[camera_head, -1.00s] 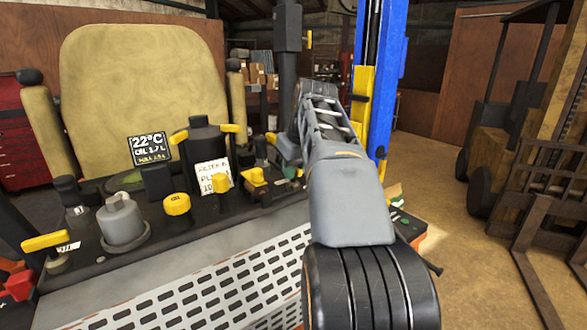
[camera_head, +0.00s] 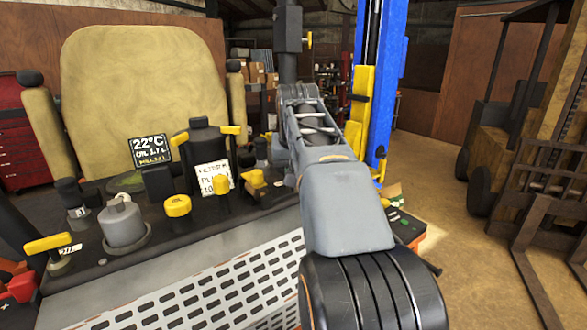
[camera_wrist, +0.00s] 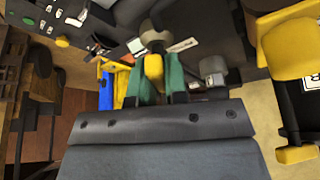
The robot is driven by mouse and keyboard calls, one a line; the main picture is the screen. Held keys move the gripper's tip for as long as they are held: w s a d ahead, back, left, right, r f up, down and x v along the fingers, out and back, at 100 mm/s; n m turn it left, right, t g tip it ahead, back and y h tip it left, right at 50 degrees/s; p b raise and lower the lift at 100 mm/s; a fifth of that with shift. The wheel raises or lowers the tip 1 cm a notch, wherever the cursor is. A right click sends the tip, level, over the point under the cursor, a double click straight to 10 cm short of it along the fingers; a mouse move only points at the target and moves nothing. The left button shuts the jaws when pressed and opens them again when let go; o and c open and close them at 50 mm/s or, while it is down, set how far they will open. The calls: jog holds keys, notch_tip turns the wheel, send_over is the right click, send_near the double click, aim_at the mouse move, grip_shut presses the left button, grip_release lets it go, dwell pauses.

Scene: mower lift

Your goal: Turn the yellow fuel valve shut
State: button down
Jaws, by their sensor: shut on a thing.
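In the wrist view, my gripper (camera_wrist: 159,64) has its two green fingers on either side of a yellow valve handle (camera_wrist: 153,70) and is shut on it. The handle sits on a round greyish base (camera_wrist: 156,37), with a small white label (camera_wrist: 183,45) beside it. The handle's lower part is hidden by my gripper.
The dark console holds a yellow lever (camera_head: 47,243), a yellow cap (camera_head: 177,206), a grey capped cylinder (camera_head: 122,222) and a black canister (camera_head: 205,150). A blue post (camera_head: 392,60) stands behind my arm. A forklift (camera_head: 510,130) is at right, with open floor before it.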

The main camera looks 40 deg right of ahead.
jog(key=m+g+h, duration=0.1)
jog(key=m, duration=0.2)
jog(key=m+g+p, duration=0.1)
jog(key=m, duration=0.2)
jog(key=shift+h, duration=0.4)
jog(key=m+g+p, duration=0.1)
jog(key=m, duration=0.2)
jog(key=m+g+p, duration=0.1)
jog(key=m, duration=0.2)
jog(key=shift+m, duration=0.3)
jog(key=c, duration=1.1)
grip_release()
jog(key=shift+c, duration=0.2)
jog(key=p+v, duration=0.1)
jog(key=v, duration=1.2)
jog(key=shift+w+a+r+p, duration=0.2)
jog(key=shift+a+r+p, duration=0.1)
jog(key=shift+r+p, duration=0.1)
